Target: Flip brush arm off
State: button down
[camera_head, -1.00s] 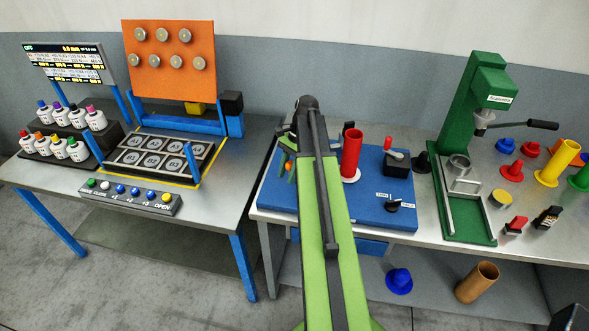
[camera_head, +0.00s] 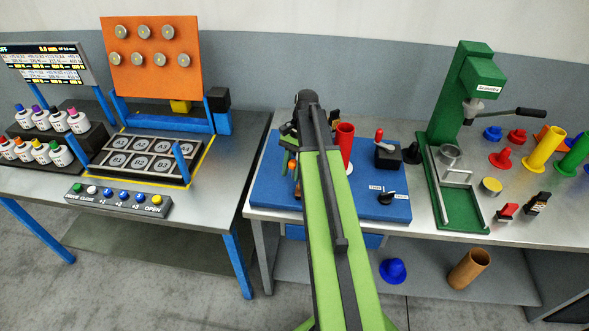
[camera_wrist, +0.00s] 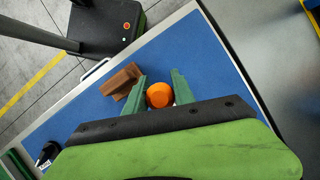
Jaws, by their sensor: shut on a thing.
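The orange knob (camera_wrist: 160,95), which looks like the brush arm's handle, sits between the green fingers of my gripper (camera_wrist: 158,88) in the wrist view. My gripper is shut on it. A brown block (camera_wrist: 122,80), likely the brush, lies just left of the fingers. In the head view the orange knob (camera_head: 292,165) shows small at the left part of the blue board (camera_head: 265,190). My green arm covers most of the gripper and brush arm there, so the arm's tilt cannot be told.
A red cylinder (camera_head: 345,145) and a black box with a red lever (camera_head: 388,155) stand on the board, with a dark knob (camera_head: 386,197) nearer. A green press (camera_head: 462,110) stands right. A gap separates this table from the left one.

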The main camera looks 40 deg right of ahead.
jog(key=shift+s+d+f, duration=0.1)
jog(key=shift+s+d, duration=0.05)
jog(key=shift+s, duration=0.05)
jog(key=c, duration=1.1)
grip_release()
jog(key=p+v, duration=1.6)
jog(key=v, duration=0.1)
jog(key=shift+w, duration=0.15)
